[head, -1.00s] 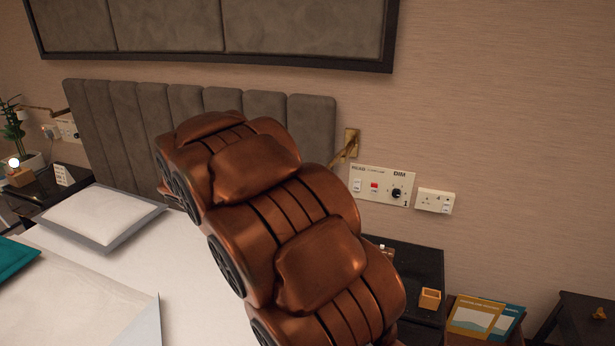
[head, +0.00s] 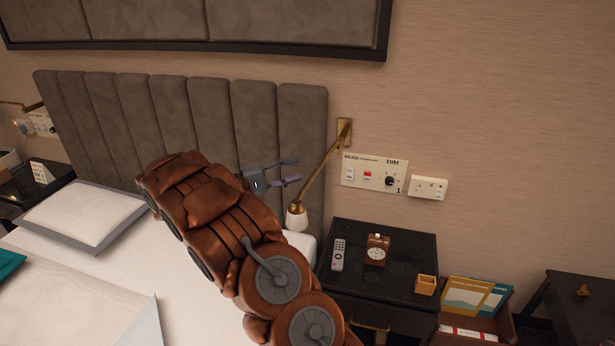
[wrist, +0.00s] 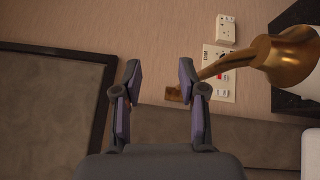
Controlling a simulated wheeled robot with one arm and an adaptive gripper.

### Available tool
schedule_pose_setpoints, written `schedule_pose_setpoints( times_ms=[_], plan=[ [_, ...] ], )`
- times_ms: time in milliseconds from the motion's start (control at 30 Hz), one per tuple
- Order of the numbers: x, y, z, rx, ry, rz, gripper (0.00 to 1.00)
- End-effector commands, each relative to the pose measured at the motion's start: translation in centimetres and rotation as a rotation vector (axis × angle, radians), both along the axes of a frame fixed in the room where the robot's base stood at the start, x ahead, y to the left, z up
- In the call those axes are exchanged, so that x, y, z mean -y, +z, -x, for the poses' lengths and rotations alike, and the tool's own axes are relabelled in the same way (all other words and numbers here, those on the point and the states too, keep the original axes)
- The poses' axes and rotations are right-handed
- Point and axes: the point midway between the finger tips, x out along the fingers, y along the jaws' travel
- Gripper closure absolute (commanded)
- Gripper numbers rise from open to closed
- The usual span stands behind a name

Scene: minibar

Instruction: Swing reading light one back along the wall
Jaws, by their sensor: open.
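A brass reading light (head: 318,177) hangs on a wall plate at the right edge of the headboard. Its arm slants out and down to the left from the wall, ending in a small whitish shade (head: 297,217). My gripper (head: 297,170) is open and empty, just left of the light's arm, its fingers pointing right. In the wrist view my gripper (wrist: 160,66) has its fingers spread, with the brass light (wrist: 285,58) to their right. The light's arm (wrist: 212,69) runs back toward the wall behind the right finger. I see no contact.
A dim switch panel (head: 374,173) and socket (head: 428,188) are on the wall to the right. The black nightstand (head: 385,290) holds a remote (head: 339,254), clock (head: 376,250) and small wooden box (head: 426,284). The padded headboard (head: 215,115) stands behind my gripper. A second brass light arm (head: 22,106) shows far left.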

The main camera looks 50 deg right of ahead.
Motion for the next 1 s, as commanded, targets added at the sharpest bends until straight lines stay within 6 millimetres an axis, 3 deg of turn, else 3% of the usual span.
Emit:
schedule_pose_setpoints(
  times_ms=[167,500,767,1000],
  plan=[
    [0.4,-3.1,-1.6,-0.002,0.026,0.048,0.59],
    [0.4,-7.0,-2.1,-0.001,0.035,0.063,0.59],
    [0.8,-7.6,-1.8,-0.002,0.033,0.063,0.59],
    [3.6,-6.9,-0.4,-0.005,0.028,0.062,0.59]
  ],
)
